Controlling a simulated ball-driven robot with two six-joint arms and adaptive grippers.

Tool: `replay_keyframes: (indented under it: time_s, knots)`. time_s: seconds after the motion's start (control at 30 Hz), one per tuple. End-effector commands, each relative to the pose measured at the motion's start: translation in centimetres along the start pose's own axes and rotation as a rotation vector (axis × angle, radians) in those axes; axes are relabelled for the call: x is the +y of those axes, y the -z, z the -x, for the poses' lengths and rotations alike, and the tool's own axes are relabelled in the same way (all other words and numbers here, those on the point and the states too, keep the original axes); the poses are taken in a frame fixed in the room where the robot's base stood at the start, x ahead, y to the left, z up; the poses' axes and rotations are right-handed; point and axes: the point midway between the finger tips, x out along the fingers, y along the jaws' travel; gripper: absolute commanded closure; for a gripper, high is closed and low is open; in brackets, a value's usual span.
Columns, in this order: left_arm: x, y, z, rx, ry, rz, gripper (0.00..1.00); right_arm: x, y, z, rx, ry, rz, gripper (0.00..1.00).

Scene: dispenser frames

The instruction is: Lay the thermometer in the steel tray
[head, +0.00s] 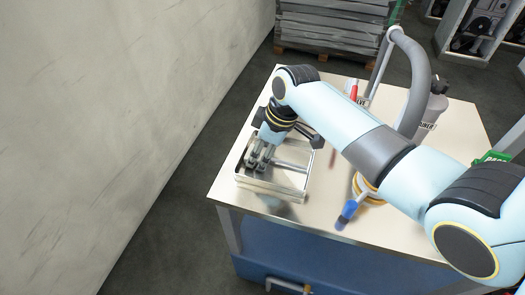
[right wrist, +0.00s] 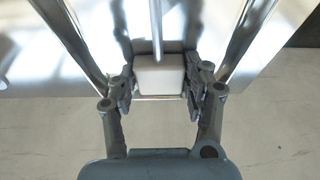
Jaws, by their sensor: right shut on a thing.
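The steel tray (head: 302,196) is a shallow open box near the left edge of the table; its shiny walls also show in the right wrist view (right wrist: 245,42). My right gripper (head: 258,165) reaches down into the tray at its left side. In the right wrist view its fingers (right wrist: 160,88) are shut on the white block-shaped end of the thermometer (right wrist: 158,77). A thin pale stem runs away from that end, over the tray floor. I cannot tell whether the thermometer touches the floor. My left gripper is out of view.
The table's front left is bare.

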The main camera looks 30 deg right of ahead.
Motion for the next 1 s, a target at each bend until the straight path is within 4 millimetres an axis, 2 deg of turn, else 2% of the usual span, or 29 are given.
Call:
replay_keyframes:
  time_s: [0.03,0.2,0.57,0.67,1.0]
  knots:
    - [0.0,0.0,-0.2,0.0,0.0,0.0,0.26,-0.4,-0.7,-0.7,-0.012,0.007,-0.005,0.48]
    - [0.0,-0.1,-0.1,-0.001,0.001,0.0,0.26,-0.4,-0.9,-0.8,-0.016,0.008,-0.005,0.28]
    - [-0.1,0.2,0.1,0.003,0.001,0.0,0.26,-0.4,-0.7,-0.2,-0.015,0.007,-0.004,0.28]
    - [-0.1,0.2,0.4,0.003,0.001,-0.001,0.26,-0.3,-0.4,1.2,-0.013,0.005,-0.004,0.28]
    - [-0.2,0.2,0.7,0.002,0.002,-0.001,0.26,-0.1,-0.1,9.0,-0.008,0.001,-0.002,0.28]
